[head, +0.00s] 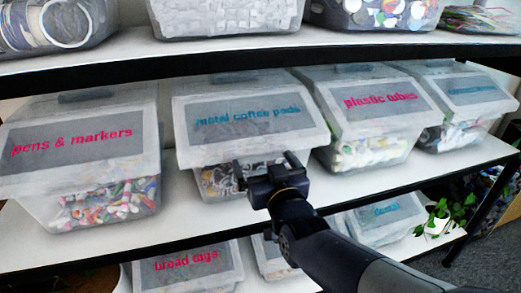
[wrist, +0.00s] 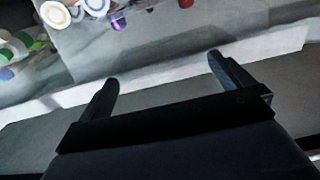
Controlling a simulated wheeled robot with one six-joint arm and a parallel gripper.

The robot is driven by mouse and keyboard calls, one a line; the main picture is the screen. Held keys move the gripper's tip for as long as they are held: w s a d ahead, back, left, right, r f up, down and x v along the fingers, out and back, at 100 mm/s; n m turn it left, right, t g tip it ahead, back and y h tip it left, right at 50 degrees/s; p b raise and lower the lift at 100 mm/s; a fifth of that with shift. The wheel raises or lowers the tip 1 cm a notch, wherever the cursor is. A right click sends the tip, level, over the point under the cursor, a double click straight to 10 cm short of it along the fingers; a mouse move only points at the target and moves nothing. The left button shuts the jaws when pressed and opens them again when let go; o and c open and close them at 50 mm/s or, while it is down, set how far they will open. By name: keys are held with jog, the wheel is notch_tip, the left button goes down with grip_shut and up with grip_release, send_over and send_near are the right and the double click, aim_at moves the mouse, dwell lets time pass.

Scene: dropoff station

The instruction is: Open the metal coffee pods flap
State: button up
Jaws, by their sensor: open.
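The metal coffee pods bin (head: 215,182) stands on the middle shelf in the head view, a clear box with coffee pods inside. Its pale, label-bearing flap (head: 248,122) slopes down over the front and is shut. My gripper (head: 265,163) is open and empty, just in front of the bin, near the flap's lower edge. I cannot tell whether it touches the flap. In the wrist view my gripper (wrist: 160,78) has its two fingers spread, with the clear bin wall and pods (wrist: 95,8) beyond them.
The pens & markers bin (head: 100,200) stands to the left and the plastic tubes bin (head: 360,152) to the right. The upper shelf edge (head: 200,62) runs above the flap. Lower bins, including bread tags (head: 190,270), sit below. A plant (head: 440,215) is at the right.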

jog(key=shift+w, duration=0.15)
jog(key=shift+c, duration=0.2)
jog(key=c, duration=1.1)
jog(key=shift+o, duration=0.2)
jog(key=shift+r, duration=0.15)
